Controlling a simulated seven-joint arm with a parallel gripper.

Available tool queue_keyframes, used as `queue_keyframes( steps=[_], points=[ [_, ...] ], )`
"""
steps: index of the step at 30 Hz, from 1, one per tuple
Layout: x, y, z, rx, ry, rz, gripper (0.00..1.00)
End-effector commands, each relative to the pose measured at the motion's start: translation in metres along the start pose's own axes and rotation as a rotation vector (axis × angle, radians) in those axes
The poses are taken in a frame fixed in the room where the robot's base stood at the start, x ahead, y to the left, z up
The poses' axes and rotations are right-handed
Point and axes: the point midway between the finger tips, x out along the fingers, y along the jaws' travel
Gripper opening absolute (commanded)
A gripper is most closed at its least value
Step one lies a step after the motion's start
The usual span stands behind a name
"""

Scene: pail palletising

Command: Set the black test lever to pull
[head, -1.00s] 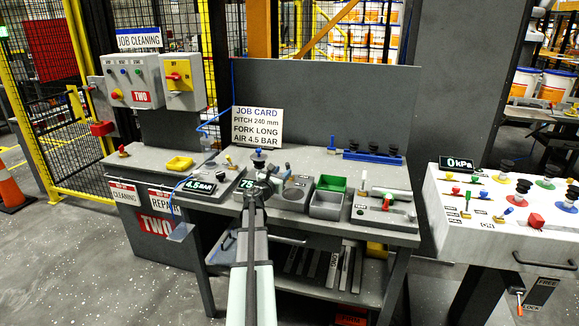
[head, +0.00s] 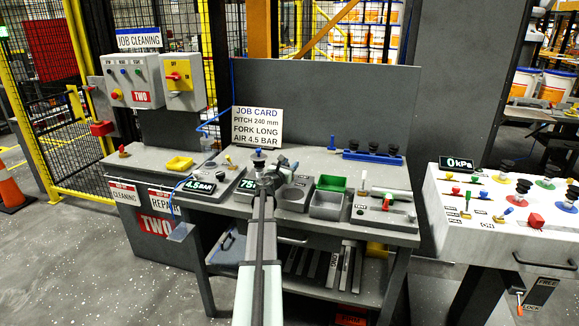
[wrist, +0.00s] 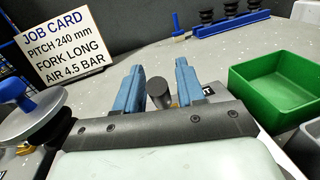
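My gripper (wrist: 160,85) shows in the wrist view with its two blue fingers apart. A dark, round-ended knob on a stem (wrist: 159,92) stands between them, nearer the left finger; it looks like the black test lever, but its base is hidden. A small label beside the right finger is mostly covered, so its setting cannot be read. In the head view my gripper (head: 283,163) is over the middle of the grey bench (head: 225,158), and the lever cannot be made out behind it.
A green bin (wrist: 282,82) is right of my gripper. A round-topped blue-knobbed device (wrist: 30,112) is at left. The job card (head: 257,127) stands behind. A blue rack (head: 372,156) with black cups is at the back. A white panel (head: 470,215) with small levers stands at right.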

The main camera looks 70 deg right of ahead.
Motion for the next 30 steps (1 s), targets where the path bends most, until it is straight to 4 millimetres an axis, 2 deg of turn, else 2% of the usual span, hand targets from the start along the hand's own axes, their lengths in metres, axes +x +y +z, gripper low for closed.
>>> queue_keyframes(
  steps=[1, 12, 30],
  points=[
    [0.0000, 0.0000, 0.0000, 0.000, 0.000, 0.000, 0.34],
    [-0.0001, 0.0001, -0.0001, 0.000, 0.000, 0.000, 0.00],
    [-0.0028, -0.0010, -0.0015, 0.005, -0.040, 0.001, 0.00]
  ],
)
